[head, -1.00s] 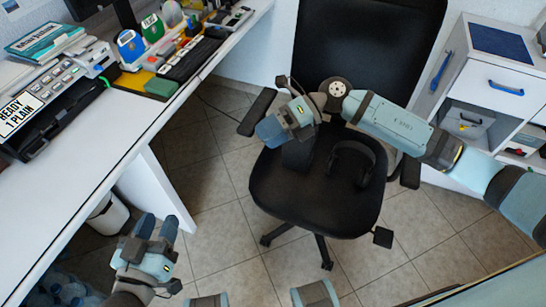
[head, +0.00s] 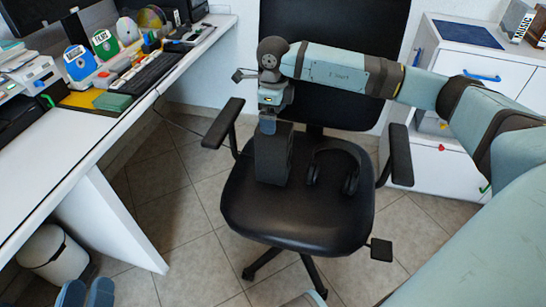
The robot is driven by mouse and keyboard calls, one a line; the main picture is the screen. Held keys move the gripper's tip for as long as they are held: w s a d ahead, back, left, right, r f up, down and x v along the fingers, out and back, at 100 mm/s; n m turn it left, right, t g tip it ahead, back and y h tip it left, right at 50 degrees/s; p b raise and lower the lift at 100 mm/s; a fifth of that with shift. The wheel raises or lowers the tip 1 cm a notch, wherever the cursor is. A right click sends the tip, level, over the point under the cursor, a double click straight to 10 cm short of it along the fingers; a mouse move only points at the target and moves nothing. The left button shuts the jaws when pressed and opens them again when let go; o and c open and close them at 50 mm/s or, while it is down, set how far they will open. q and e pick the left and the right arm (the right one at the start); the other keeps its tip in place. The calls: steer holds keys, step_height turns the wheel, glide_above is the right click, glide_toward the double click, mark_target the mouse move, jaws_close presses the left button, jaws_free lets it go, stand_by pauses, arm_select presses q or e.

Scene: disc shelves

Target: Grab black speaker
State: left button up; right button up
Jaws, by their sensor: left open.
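The black speaker (head: 272,160) stands upright on the seat of the black office chair (head: 300,215), toward its back left. My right gripper (head: 268,126) comes in from the right and points down at the speaker's top. Its blue fingertip overlaps the speaker's upper edge; contact and the gap between the fingers cannot be made out. My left gripper (head: 86,292) shows only as two blue fingertips, apart and empty, at the bottom left edge, away from the speaker.
Black headphones (head: 349,180) lie on the seat right of the speaker. Chair armrests (head: 223,123) flank the seat. A white desk (head: 80,140) with a keyboard is at left, a white bin (head: 52,255) below it. A white drawer cabinet (head: 480,60) stands at right.

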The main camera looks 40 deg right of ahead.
mark_target(274, 152)
steer(key=shift+f, duration=0.8)
arm_select(q)
steer(key=shift+m+g, duration=0.3)
steer(key=shift+g, duration=0.6)
step_height(274, 152, down, 4)
steer(key=b, duration=0.2)
steer(key=shift+d+f+b, duration=0.15)
steer(key=shift+f+b, duration=0.1)
steer(key=shift+b, duration=0.1)
arm_select(e)
step_height(274, 152, down, 5)
steer(key=shift+d+f, duration=0.1)
steer(key=shift+d, duration=0.05)
steer(key=shift+w, duration=0.1)
steer(key=c, duration=1.6)
